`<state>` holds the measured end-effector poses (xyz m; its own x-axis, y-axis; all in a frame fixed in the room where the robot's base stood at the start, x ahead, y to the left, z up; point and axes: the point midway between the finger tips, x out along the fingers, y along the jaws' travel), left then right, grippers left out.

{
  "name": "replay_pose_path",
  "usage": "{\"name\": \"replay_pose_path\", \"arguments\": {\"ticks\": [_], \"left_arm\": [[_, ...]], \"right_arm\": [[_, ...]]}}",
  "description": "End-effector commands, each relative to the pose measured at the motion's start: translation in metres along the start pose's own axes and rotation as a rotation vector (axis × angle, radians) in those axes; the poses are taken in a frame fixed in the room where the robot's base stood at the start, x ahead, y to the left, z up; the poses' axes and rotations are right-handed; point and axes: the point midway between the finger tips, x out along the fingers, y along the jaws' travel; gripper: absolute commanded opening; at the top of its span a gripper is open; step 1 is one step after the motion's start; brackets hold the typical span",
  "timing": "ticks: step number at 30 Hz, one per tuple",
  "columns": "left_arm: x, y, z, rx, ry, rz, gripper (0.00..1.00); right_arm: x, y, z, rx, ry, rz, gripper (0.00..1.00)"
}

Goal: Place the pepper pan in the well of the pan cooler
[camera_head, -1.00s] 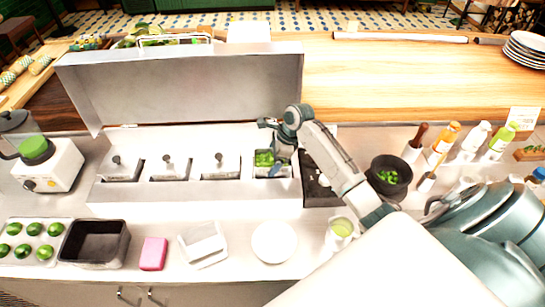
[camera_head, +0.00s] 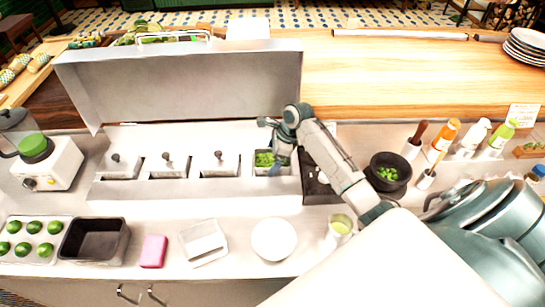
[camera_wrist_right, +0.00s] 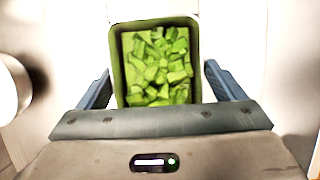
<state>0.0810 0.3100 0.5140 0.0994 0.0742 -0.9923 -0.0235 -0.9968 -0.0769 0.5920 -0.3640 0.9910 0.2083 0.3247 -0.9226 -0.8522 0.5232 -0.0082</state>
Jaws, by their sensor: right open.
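The pepper pan (camera_head: 264,160), full of chopped green pieces, sits in the rightmost well of the pan cooler (camera_head: 150,194). In the right wrist view the pan (camera_wrist_right: 116,70) shows from above, with its green rim around the pieces. My right gripper (camera_head: 277,150) is above the right part of the pan. In the right wrist view its open fingers (camera_wrist_right: 157,88) stand on either side of the pan's near end, with gaps between them and the pan walls. Whether the pan is fully seated is hard to tell. My left gripper is not in view.
The cooler's raised lid (camera_head: 185,85) stands behind the wells. Several lidded pans fill the wells to the left. A dark bowl (camera_head: 402,163) with green pieces, bottles and a white bowl (camera_head: 273,239) are nearby.

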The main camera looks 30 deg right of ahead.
Motion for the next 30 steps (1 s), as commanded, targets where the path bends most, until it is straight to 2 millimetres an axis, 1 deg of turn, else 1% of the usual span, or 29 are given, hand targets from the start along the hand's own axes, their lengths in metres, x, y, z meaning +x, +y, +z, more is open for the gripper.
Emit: {"name": "replay_pose_path", "arguments": {"ticks": [1, 3, 10, 13, 14, 17, 24, 27, 30], "left_arm": [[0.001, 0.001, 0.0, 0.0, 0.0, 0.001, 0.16], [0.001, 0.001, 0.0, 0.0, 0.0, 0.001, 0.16], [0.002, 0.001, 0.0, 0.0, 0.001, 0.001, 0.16], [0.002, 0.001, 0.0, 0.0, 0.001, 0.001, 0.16], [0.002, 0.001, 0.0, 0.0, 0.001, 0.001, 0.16], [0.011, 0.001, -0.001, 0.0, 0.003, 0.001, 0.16], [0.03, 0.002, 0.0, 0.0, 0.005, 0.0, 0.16], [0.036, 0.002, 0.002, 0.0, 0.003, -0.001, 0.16], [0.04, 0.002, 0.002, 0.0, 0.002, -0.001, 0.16]], "right_arm": [[0.008, 0.006, -0.005, 0.006, 0.006, 0.019, 1.0], [0.009, 0.006, -0.005, 0.007, 0.007, 0.02, 1.0], [0.008, 0.007, -0.005, 0.007, 0.006, 0.022, 1.0], [0.002, 0.006, -0.002, 0.006, 0.006, 0.021, 1.0], [-0.002, 0.006, 0.0, 0.005, 0.005, 0.021, 1.0], [-0.017, 0.004, -0.002, 0.003, 0.007, 0.014, 1.0], [-0.074, 0.001, 0.0, 0.0, 0.006, 0.007, 1.0], [-0.095, 0.001, 0.0, 0.001, 0.006, 0.006, 1.0], [-0.111, 0.001, 0.001, 0.002, 0.004, 0.007, 1.0]]}}
